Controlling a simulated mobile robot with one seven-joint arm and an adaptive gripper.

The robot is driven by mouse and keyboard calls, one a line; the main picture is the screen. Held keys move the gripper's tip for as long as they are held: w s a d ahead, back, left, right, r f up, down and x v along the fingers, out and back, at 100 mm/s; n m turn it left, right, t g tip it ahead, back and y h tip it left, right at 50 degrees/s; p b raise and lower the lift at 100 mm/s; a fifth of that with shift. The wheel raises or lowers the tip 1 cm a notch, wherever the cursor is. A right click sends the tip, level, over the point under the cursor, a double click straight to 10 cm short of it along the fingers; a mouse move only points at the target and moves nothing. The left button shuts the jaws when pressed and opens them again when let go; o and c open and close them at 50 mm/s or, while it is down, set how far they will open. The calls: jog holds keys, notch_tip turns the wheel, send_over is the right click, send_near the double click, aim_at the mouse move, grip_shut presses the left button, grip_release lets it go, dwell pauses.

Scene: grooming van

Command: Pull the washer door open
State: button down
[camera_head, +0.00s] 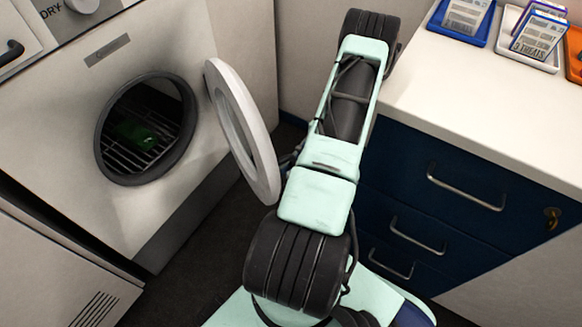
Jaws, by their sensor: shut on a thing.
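The washer (185,35) is a white front-loader at the left with a dark round opening (103,150). Its round white door (262,160) stands swung wide open to the right of the opening, seen nearly edge-on. A green item lies inside on dark slats. My mint and black arm rises through the middle of the picture, just right of the door. Only a small dark part of my gripper (288,160) shows between the door's outer edge and my arm. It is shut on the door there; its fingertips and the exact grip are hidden.
A navy drawer cabinet (400,165) with metal handles and a white top (480,85) stands close on the right. Blue, white and orange trays with packets sit on it. Dark floor (195,260) is clear below the washer. A white vented panel (60,265) stands lower left.

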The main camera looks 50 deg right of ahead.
jog(key=shift+w, duration=0.15)
jog(key=c, duration=2.3)
grip_release()
jog(key=shift+r, duration=0.1)
notch_tip(320, 180, up, 10)
jog(key=shift+f, duration=0.1)
